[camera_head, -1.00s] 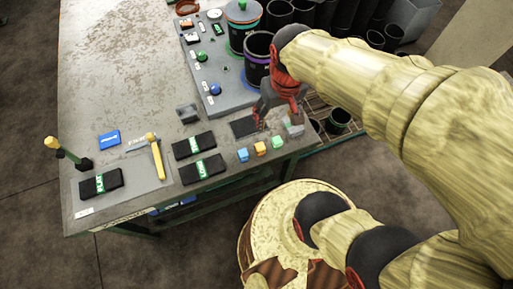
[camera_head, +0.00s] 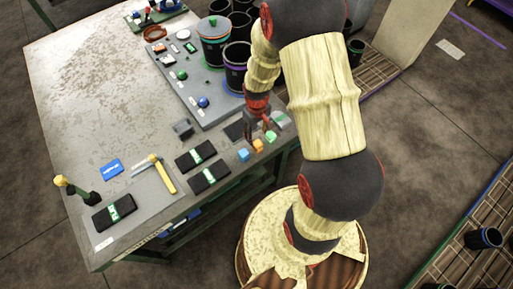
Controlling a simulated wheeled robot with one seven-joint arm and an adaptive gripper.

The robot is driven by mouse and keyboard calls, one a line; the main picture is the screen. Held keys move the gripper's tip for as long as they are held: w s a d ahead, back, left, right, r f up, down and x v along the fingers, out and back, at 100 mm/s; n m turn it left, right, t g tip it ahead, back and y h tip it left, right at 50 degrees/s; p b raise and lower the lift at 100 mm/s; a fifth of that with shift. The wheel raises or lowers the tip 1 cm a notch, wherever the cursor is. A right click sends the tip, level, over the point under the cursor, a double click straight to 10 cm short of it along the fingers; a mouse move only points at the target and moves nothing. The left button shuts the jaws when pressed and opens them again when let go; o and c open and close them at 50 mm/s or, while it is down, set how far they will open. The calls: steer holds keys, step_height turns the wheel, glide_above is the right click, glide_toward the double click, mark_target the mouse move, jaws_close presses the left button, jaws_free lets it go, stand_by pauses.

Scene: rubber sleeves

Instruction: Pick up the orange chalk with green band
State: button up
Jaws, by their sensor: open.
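A small orange block (camera_head: 258,146), which looks like the orange chalk, stands near the front right edge of the grey table. It is between a blue block (camera_head: 243,154) and a green block (camera_head: 271,136). Any green band on it is too small to make out. My gripper (camera_head: 259,134) is open and points down just behind the orange and green blocks. I cannot tell whether its fingers touch anything, and I see nothing held between them.
Black cases with green labels (camera_head: 202,180) lie to the left, beside a yellow hammer (camera_head: 163,174). A dark pad (camera_head: 234,131) lies beside the gripper. A grey board (camera_head: 215,108) and dark bins (camera_head: 236,65) stand behind. The table's far left (camera_head: 85,75) is clear.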

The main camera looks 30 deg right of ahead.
mark_target(257, 143)
steer(key=shift+s+a+f, duration=0.1)
steer(key=shift+a+f, duration=0.15)
steer(key=shift+f, duration=0.7)
steer(key=f, duration=0.2)
steer(key=s+f+b, duration=0.1)
steer(key=f, duration=0.1)
steer(key=shift+f, duration=0.3)
steer(key=shift+w+d+f, duration=0.1)
steer(key=shift+f, duration=0.35)
jaws_close()
